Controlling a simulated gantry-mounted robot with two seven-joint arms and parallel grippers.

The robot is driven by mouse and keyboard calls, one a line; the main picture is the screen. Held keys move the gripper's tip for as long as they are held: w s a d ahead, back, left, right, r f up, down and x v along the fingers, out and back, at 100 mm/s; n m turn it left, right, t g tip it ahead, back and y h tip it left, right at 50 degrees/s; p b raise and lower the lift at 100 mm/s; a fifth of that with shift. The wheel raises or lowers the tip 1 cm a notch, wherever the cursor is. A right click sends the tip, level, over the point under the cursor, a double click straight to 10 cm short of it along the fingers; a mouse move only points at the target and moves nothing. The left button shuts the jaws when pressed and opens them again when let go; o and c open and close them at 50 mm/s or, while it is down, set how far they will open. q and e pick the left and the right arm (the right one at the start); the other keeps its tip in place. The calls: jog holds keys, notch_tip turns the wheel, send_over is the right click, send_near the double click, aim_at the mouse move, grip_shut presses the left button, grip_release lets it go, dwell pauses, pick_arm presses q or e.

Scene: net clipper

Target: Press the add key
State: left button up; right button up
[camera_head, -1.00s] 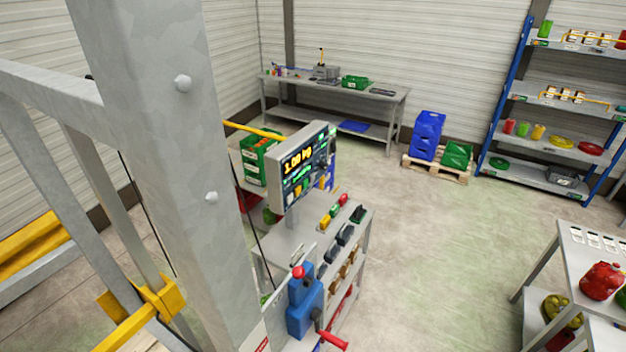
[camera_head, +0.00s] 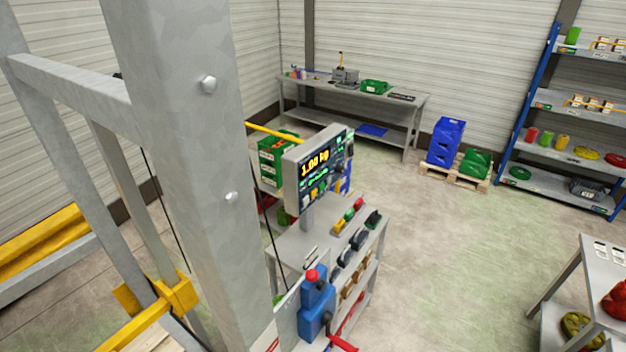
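A grey display panel (camera_head: 318,168) stands on a post above a small bench. Its dark screen reads 1.00 kg, with a row of small coloured keys along the lower part. The key labels are too small to read, so I cannot tell which is the add key. A blue machine (camera_head: 316,309) with a red knob on top and a red handle stands in front of the bench. Neither of my grippers is in view.
A large grey metal post (camera_head: 190,170) and yellow rails fill the left. A workbench (camera_head: 415,98) stands at the back, with blue crates (camera_head: 445,140) on a pallet beside it. A shelf rack stands far right and a table (camera_head: 590,270) lower right. Floor between is clear.

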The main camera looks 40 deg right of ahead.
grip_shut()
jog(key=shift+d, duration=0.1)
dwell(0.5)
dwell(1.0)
